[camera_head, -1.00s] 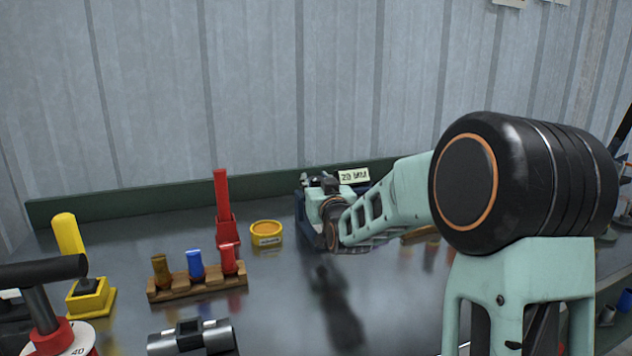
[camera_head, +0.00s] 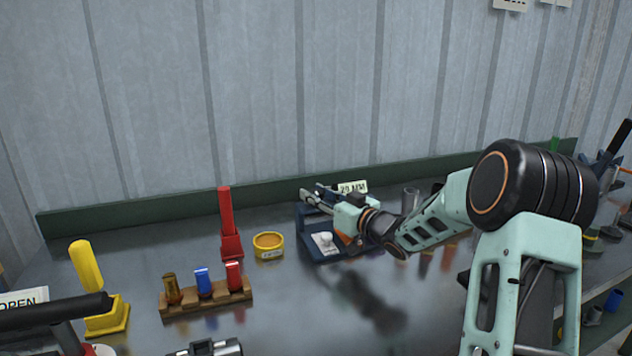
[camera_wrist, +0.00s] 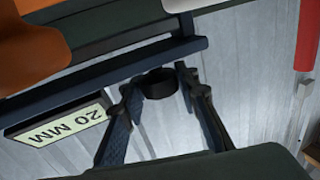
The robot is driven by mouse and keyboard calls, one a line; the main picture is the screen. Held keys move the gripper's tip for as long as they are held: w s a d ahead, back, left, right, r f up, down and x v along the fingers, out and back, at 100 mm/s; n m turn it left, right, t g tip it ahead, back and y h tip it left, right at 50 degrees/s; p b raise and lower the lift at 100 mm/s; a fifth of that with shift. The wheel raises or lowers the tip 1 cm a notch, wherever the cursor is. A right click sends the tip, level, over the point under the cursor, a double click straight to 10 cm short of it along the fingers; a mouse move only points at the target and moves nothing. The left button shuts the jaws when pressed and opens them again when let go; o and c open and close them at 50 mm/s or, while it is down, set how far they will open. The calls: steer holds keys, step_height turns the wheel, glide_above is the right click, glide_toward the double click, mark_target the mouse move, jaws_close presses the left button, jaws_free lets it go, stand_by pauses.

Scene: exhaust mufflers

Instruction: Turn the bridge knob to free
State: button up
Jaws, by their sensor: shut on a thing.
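The bridge is a dark blue frame (camera_head: 330,255) at the back middle of the bench, with a 20 MM label (camera_head: 352,187) behind it. My gripper (camera_head: 325,196) reaches over its top from the right. In the wrist view my two fingers (camera_wrist: 158,84) stand on either side of a short black round knob (camera_wrist: 160,88) and are shut on it. The knob is beside the blue bar (camera_wrist: 130,66), and the label (camera_wrist: 60,125) shows upside down. Any mark for free on the knob is not visible. In the head view my gripper hides the knob.
A yellow round tin (camera_head: 268,246) and a red upright handle (camera_head: 228,220) stand left of the bridge. A wooden rack (camera_head: 205,298) with coloured pieces and a yellow-handled block (camera_head: 105,310) are further left. A clear metal tube (camera_head: 410,200) stands to the right.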

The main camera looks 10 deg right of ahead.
steer(key=shift+r+n+g+y+p, duration=0.15)
steer(key=shift+n+g+y+p, duration=0.4)
steer(key=shift+y+p, duration=0.35)
steer(key=shift+n+p, duration=0.25)
steer(key=shift+p, duration=0.1)
steer(key=o, duration=1.2)
steer(key=shift+c, duration=0.2)
steer(key=shift+f+b, duration=0.2)
steer(key=shift+b, duration=0.25)
steer(key=h+b, duration=0.1)
steer(key=m+t+b, duration=0.1)
steer(key=b, duration=0.1)
steer(key=shift+d+f+m+h, duration=0.1)
steer(key=shift+f+m+h, duration=0.1)
steer(key=shift+m+h, duration=0.15)
steer(key=m+t+h+b, duration=0.2)
steer(key=h+b, duration=0.1)
steer(key=b, duration=0.2)
steer(key=shift+m+h+b, duration=0.25)
steer(key=shift+h+b, duration=0.1)
steer(key=shift+a+r+m+t+h+b, duration=0.1)
steer(key=shift+m+t+h+b, duration=0.05)
steer(key=shift+m+h+b, duration=0.45)
steer(key=shift+a+r+m+t+h+b, duration=0.1)
steer(key=shift+m+h+b, duration=0.25)
steer(key=shift+h, duration=0.45)
